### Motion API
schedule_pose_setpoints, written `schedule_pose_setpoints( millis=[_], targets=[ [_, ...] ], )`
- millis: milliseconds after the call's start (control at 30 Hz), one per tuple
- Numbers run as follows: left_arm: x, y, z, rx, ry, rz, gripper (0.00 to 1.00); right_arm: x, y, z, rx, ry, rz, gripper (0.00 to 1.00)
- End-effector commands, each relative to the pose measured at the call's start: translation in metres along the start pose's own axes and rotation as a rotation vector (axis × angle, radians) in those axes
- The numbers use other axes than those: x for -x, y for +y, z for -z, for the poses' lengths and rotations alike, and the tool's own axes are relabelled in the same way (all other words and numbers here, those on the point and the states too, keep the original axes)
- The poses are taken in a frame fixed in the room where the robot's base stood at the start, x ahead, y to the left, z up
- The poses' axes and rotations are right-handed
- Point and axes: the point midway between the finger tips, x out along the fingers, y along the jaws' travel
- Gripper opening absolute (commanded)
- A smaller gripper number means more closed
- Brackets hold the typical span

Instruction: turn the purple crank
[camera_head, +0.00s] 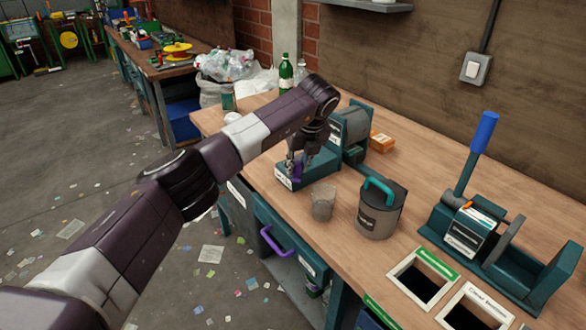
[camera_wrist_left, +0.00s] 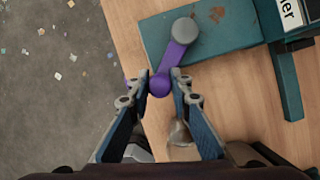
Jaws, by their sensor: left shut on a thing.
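The purple crank (camera_head: 297,170) is on a teal machine (camera_head: 340,140) near the bench's front edge, partly hidden by my left gripper. In the left wrist view the crank's purple arm (camera_wrist_left: 178,58) runs from a grey round hub (camera_wrist_left: 186,32) down to a purple knob (camera_wrist_left: 160,85). The knob sits between the fingertips of my left gripper (camera_wrist_left: 160,80), which is shut on it. In the head view my left gripper (camera_head: 302,160) points down at the crank from above. My right gripper is not in view.
A clear cup (camera_head: 322,203) and a grey canister (camera_head: 378,212) with a teal handle stand close to the crank. A teal press with a blue lever (camera_head: 480,140) and framed bench openings (camera_head: 424,278) are on the right. A green bottle (camera_head: 286,73) stands behind my arm.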

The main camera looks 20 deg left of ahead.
Motion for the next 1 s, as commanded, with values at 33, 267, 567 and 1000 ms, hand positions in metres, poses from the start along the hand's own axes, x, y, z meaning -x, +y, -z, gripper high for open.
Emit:
schedule_pose_setpoints(
  millis=[33,267,567,1000],
  targets=[
    [0.001,-0.003,0.000,0.011,-0.001,0.000,0.00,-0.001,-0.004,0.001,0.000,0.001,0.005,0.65],
    [0.002,-0.004,0.000,0.039,0.000,-0.010,0.00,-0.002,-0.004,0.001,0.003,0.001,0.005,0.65],
    [0.002,-0.005,0.000,0.040,-0.001,-0.010,0.00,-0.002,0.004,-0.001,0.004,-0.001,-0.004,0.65],
    [0.001,-0.004,0.000,0.039,0.000,-0.013,0.37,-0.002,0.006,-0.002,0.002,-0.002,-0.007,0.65]
  ],
)
